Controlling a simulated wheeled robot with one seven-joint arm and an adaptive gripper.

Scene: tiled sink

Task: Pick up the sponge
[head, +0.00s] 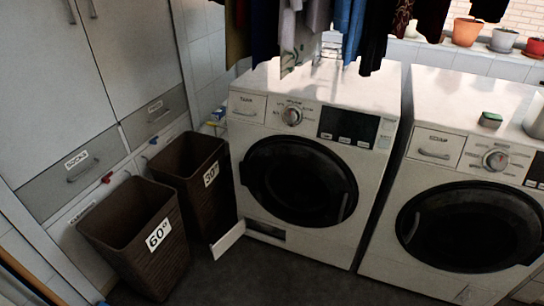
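A small sponge (490,119) with a green top and a darker underside lies flat on top of the right-hand washing machine (452,92), close to its front edge. It sits above the machine's control dial and left of a pale rounded container. My gripper is not in the head view, so I cannot see where it is relative to the sponge.
Another washing machine (275,82) stands to the left, with clothes (345,30) hanging above it. Brown baskets (130,215) stand on the floor beside it. A pale container (537,118) is right of the sponge. Flower pots (466,31) line the sill. Dark floor (270,280) is clear in front.

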